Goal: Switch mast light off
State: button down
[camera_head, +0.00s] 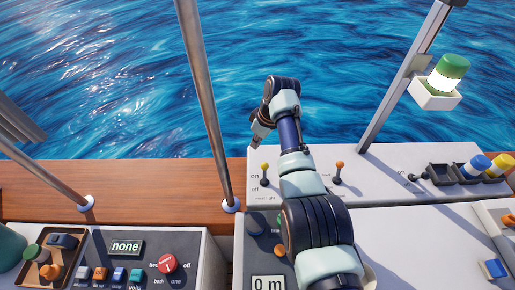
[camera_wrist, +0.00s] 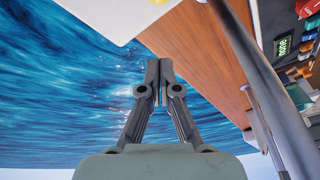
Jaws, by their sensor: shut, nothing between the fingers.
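In the wrist view my gripper (camera_wrist: 159,66) is shut and empty; the lever is not seen there.
A metal post (camera_head: 205,100) rises left of my gripper. A console with a red knob (camera_head: 167,264) is at lower left.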

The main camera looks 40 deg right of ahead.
aim_at(265, 171)
jog(key=b+x, duration=0.6)
jog(key=x, duration=0.2)
jog(key=shift+f, duration=0.25)
jog(key=shift+s+r+p, duration=0.1)
jog(key=shift+r+p, duration=0.15)
jog(key=shift+p, duration=0.15)
jog(key=shift+s+r+p, duration=0.1)
jog(key=shift+s+p, duration=0.1)
jog(key=shift+p, duration=0.25)
jog(key=shift+s+d+p, duration=0.2)
jog(key=shift+s+p, duration=0.4)
jog(key=shift+s, duration=0.05)
jog(key=shift+s+d, duration=0.25)
jog(key=shift+s, duration=0.75)
jog(key=shift+d+r, duration=0.1)
